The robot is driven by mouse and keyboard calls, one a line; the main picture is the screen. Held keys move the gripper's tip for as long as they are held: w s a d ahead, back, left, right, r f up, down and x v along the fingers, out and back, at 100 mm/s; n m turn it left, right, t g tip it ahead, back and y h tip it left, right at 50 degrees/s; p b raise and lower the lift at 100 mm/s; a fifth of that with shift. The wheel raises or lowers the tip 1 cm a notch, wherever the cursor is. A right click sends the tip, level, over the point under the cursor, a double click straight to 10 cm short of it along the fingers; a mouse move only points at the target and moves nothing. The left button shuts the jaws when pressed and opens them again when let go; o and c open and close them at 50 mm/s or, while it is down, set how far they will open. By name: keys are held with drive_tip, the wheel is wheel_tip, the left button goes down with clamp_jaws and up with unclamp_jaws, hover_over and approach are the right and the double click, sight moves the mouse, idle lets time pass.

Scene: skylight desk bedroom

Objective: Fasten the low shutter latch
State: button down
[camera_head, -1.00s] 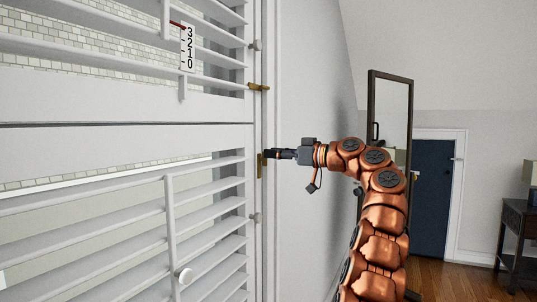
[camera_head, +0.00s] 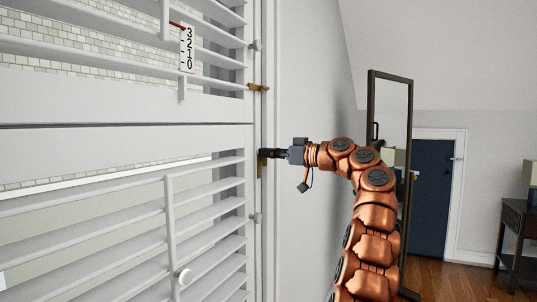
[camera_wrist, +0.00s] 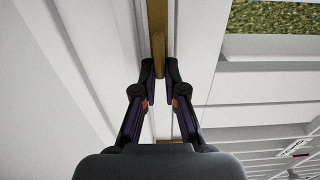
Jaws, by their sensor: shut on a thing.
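The low shutter latch (camera_head: 260,170) is a small brass piece on the frame edge beside the lower louvred shutter (camera_head: 120,148). Its brass bar stands roughly upright, in contrast to the sideways upper latch. In the wrist view the brass latch bar (camera_wrist: 158,35) runs down between the fingertips. My gripper (camera_head: 264,153) reaches in from the right at the upper part of the latch and partly hides it. In the wrist view my gripper (camera_wrist: 159,73) is shut on the latch bar, one finger on each side. Another brass bit (camera_wrist: 168,140) shows between the finger bases.
A second brass latch (camera_head: 258,87) lies sideways across the upper shutter's edge. A dark-framed mirror (camera_head: 394,125) stands behind my arm. A wooden side table (camera_head: 518,235) is far right.

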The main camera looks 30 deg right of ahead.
drive_tip(key=shift+r+m+p, duration=0.1)
drive_tip(key=shift+m+p, duration=0.2)
drive_tip(key=shift+p, duration=0.05)
drive_tip(key=shift+w+d+f+m+p, duration=0.15)
drive_tip(key=shift+d+f+m+p, duration=0.15)
drive_tip(key=shift+m+p, duration=2.6)
drive_tip(key=shift+w+d+f+m+p, duration=0.25)
drive_tip(key=shift+f+m+p, duration=0.2)
drive_tip(key=shift+m+p, duration=2.45)
drive_tip(key=shift+w+d+f+m+p, duration=0.1)
drive_tip(key=shift+d+f+m+p, duration=0.2)
drive_tip(key=shift+m+p, duration=2.55)
drive_tip(key=shift+f, duration=0.1)
drive_tip(key=c, duration=1.2)
unclamp_jaws()
drive_tip(key=shift+c, duration=0.2)
drive_tip(key=v, duration=1.2)
